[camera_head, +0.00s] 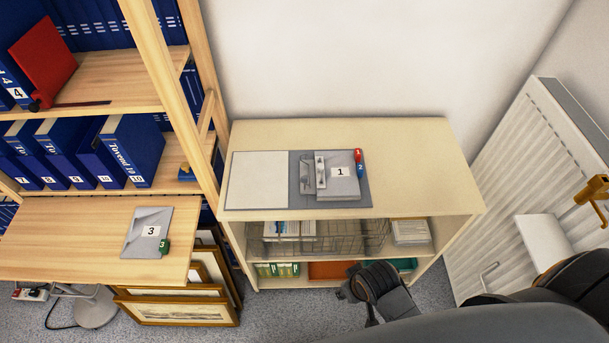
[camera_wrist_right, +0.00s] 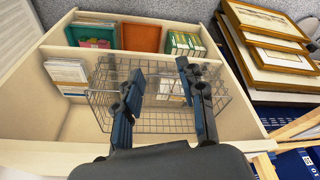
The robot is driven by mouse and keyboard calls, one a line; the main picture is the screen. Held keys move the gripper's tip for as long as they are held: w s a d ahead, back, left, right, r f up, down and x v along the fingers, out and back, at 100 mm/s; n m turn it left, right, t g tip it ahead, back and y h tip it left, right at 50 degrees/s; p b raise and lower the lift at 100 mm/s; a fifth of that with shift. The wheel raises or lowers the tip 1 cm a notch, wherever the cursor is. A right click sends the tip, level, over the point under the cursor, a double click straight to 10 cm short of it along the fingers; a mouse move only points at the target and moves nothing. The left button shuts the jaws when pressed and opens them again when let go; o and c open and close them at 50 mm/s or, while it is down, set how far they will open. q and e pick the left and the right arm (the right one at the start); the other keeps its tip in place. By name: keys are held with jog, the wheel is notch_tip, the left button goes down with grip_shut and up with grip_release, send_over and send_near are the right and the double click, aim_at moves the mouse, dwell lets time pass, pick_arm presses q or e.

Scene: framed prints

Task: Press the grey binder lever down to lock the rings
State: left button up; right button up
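An open grey binder (camera_head: 342,196) lies on the light wooden cabinet top, its pale cover (camera_head: 256,180) spread to the left. On its right side are a metal ring mechanism (camera_head: 320,170), a grey lever-like part (camera_head: 305,174) and grey sheets marked 1 (camera_head: 341,184). Whether the rings are closed is too small to tell. My right gripper (camera_head: 352,290) is low in front of the cabinet, below and apart from the binder. In the right wrist view its fingers (camera_wrist_right: 160,68) are spread and empty, facing the wire basket. My left gripper is not in view.
The cabinet (camera_head: 400,150) has bare top right of the binder. Below stands a wire basket (camera_head: 345,240). Numbered blue binders (camera_head: 135,148), a grey packet marked 3 (camera_head: 148,232) and framed prints (camera_head: 180,310) are left. A white radiator (camera_head: 520,190) stands right.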

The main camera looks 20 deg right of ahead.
jog(key=w+a+r, duration=0.1)
jog(key=w+r, duration=0.3)
jog(key=r, duration=0.5)
jog(key=m+g+p, duration=0.1)
jog(key=m+g, duration=0.2)
jog(key=m, duration=0.2)
send_near(305, 177)
notch_tip(305, 177, down, 11)
jog(key=shift+a+r+p, duration=0.15)
jog(key=shift+r+p, duration=0.05)
jog(key=shift+p, duration=0.75)
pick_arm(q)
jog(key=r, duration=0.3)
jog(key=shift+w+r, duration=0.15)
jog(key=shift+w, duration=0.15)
pick_arm(e)
grip_shut()
